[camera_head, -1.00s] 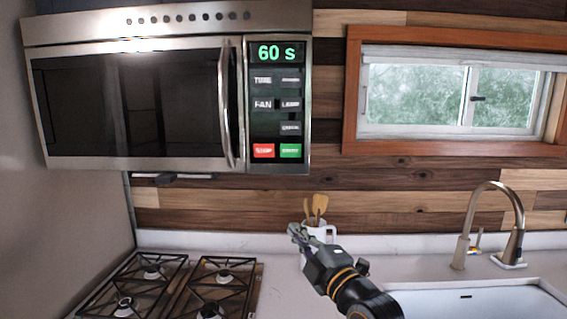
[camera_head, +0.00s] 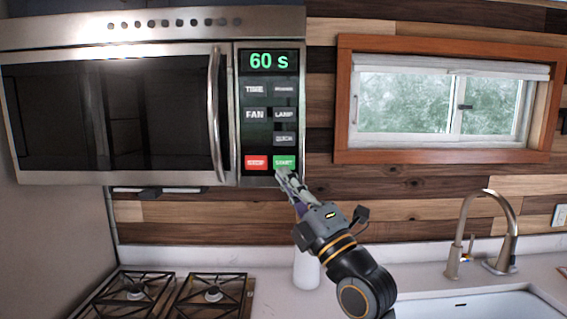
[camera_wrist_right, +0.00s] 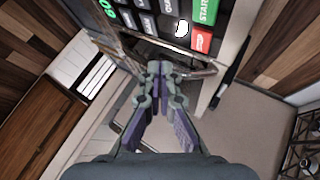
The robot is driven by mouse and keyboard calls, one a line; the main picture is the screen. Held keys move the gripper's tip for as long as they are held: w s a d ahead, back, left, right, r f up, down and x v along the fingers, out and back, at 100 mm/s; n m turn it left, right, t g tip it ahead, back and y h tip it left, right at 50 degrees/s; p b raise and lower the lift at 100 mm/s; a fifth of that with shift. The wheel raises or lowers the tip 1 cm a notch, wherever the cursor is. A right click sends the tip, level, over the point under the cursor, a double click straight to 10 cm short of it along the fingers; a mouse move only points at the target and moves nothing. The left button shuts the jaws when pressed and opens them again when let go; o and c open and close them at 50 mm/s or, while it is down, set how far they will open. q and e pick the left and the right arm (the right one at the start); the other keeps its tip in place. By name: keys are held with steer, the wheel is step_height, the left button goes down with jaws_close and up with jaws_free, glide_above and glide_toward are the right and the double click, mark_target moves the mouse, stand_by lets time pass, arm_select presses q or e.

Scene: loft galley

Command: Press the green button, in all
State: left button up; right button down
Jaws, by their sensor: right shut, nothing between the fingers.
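The green START button (camera_head: 284,162) is at the bottom right of the microwave's control panel, beside the red STOP button (camera_head: 256,162). The display (camera_head: 272,62) reads 60 s. My right gripper (camera_head: 283,173) is shut and empty, its tips at the green button's lower edge in the head view. I cannot tell there whether they touch it. In the right wrist view the shut fingertips (camera_wrist_right: 160,68) appear apart from the green button (camera_wrist_right: 206,9), which is at the top edge. My left gripper is not in view.
The microwave (camera_head: 115,110) hangs above the gas stove (camera_head: 180,295). A white container (camera_head: 306,270) on the counter is partly hidden behind my right arm. A sink with a tall faucet (camera_head: 487,225) is at the right, below a window (camera_head: 445,100).

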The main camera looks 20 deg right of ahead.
mark_target(284, 162)
steer(key=w+d, duration=0.2)
steer(key=w, duration=0.5)
steer(key=shift+w+d, duration=0.2)
steer(key=shift+w, duration=0.2)
steer(key=shift+b, duration=0.3)
stand_by(0.8)
steer(key=shift+w+f+b, duration=0.1)
steer(key=shift+w+b, duration=0.15)
steer(key=shift+b, duration=0.1)
steer(key=shift+w+d, duration=0.1)
steer(key=shift+w, duration=0.05)
